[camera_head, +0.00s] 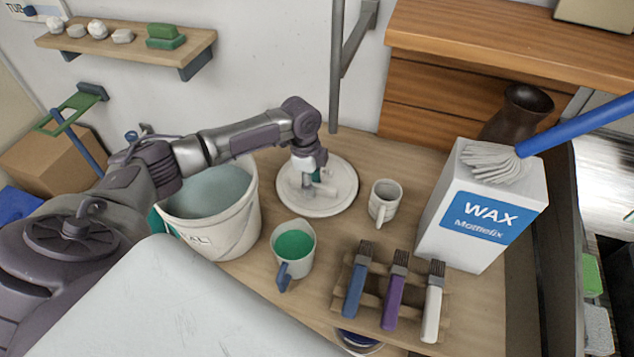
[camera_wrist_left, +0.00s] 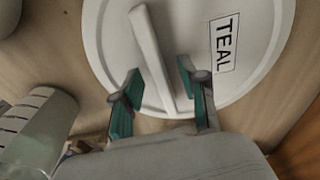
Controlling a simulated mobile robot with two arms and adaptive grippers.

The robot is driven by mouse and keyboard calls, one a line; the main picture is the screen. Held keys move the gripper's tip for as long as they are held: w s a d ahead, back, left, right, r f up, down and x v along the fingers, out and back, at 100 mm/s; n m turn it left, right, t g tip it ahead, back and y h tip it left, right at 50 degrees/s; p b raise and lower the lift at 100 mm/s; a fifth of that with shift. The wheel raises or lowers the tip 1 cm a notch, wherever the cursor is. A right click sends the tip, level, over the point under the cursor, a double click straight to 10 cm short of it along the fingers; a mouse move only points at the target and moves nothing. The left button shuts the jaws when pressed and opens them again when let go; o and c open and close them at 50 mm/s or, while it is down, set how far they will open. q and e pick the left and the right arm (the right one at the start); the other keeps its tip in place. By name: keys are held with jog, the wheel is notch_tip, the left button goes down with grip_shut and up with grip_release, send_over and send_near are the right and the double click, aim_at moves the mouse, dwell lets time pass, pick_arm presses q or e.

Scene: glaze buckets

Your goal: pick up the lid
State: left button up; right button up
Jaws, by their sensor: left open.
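The lid (camera_head: 338,202) is a round white disc lying flat on the wooden table, right of the bucket. In the left wrist view the lid (camera_wrist_left: 264,75) shows a raised bar handle (camera_wrist_left: 152,60) and a label reading TEAL. My left gripper (camera_head: 313,183) is over the lid. In the left wrist view its teal-padded fingers (camera_wrist_left: 155,88) are open, one on each side of the bar handle, with gaps visible. Whether the fingertips touch the lid is unclear. My right gripper is not in view.
A white bucket (camera_head: 228,225) of pale liquid stands left of the lid. A cup of green glaze (camera_head: 293,268) and a white mug (camera_head: 384,210) stand close by. A brush rack (camera_head: 340,302), a WAX box (camera_head: 446,205) and a dark vase (camera_head: 522,105) are farther right.

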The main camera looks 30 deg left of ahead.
pick_arm(q)
jog(key=shift+f, duration=0.1)
jog(key=shift+c, duration=0.2)
grip_shut()
